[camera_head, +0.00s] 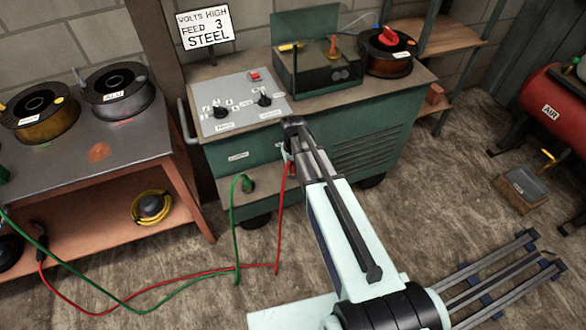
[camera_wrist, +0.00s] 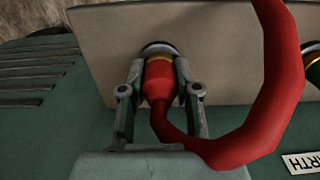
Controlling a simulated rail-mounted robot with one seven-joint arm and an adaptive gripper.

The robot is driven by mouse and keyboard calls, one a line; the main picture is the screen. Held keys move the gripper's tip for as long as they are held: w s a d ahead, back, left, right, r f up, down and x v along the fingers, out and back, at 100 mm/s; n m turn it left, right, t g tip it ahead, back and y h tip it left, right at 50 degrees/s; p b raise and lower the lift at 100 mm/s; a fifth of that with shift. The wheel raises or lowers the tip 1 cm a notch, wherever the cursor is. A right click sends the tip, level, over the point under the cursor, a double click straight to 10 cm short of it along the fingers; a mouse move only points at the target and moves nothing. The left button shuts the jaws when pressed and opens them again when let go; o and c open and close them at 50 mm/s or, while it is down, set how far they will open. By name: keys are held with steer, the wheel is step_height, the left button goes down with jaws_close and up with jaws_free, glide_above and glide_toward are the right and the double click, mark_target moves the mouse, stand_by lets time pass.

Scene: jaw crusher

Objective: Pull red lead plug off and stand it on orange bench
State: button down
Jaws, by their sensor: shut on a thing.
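The red lead plug (camera_wrist: 159,80) is between the two fingers of my gripper (camera_wrist: 160,90) in the wrist view. Its nose meets a ringed socket (camera_wrist: 160,48) on a pale panel; how deep it sits cannot be told. The red cable loops from the plug's near end up past the right. In the head view my gripper (camera_head: 291,155) is at the front of the green welder (camera_head: 340,140), largely hidden by my arm. The red lead (camera_head: 278,225) hangs from there to the floor. The orange bench (camera_head: 135,145), with a worn grey top, stands to the left.
Two wire spools (camera_head: 118,88) stand at the back of the bench top; its front is bare apart from an orange patch. A green lead plug (camera_head: 246,185) is on the welder's front, left of my gripper. Red and green leads cross the floor between bench and welder.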

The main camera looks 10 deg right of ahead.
mark_target(293, 163)
steer(key=shift+r+p, duration=1.75)
steer(key=shift+r, duration=1.25)
steer(key=shift+r, duration=0.1)
